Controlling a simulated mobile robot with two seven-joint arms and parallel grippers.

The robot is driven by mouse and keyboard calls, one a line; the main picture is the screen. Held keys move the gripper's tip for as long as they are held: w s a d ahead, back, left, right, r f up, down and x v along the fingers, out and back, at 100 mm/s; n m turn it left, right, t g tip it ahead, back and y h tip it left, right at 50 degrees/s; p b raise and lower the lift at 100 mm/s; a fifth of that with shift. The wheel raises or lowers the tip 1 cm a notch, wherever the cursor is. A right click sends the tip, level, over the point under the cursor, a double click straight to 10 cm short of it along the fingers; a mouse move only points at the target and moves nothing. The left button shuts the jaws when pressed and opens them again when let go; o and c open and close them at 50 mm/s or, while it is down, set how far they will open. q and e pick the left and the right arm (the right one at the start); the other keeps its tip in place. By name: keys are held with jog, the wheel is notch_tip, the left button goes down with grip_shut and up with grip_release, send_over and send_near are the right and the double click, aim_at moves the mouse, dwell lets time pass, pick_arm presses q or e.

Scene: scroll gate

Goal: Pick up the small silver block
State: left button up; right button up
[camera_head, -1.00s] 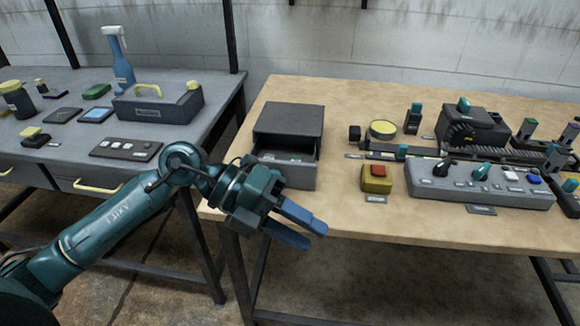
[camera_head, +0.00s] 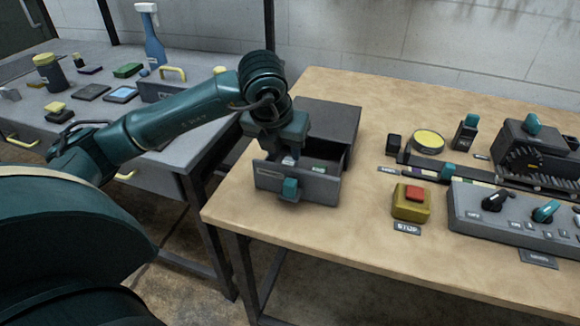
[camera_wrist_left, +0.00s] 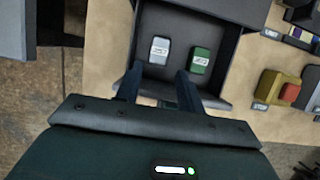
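The small silver block (camera_wrist_left: 159,51) lies in the open drawer of a dark grey box, at the left in the left wrist view. It also shows in the head view (camera_head: 288,161), partly hidden by my gripper. A green block (camera_wrist_left: 200,60) lies to its right in the same drawer (camera_head: 270,178). My left gripper (camera_wrist_left: 160,72) points down over the drawer with its two fingers apart. The silver block shows beyond the gap between the fingertips, with nothing gripped. I cannot tell the exact height of the fingertips above the drawer floor. My right gripper is in neither view.
The drawer front has a teal handle (camera_head: 290,188). The box body (camera_head: 330,120) stands behind it. A yellow stop button box (camera_head: 411,202) and a grey switch panel (camera_head: 520,215) are to the right. The wooden table's front (camera_head: 330,235) is clear.

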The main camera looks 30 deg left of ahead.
aim_at(288, 163)
pick_arm(q)
jog(key=shift+p+x, duration=0.3)
jog(key=shift+x, duration=3.05)
jog(key=shift+w+a+r, duration=0.1)
jog(key=shift+w, duration=0.1)
jog(key=c, duration=0.8)
jog(key=shift+r, duration=0.1)
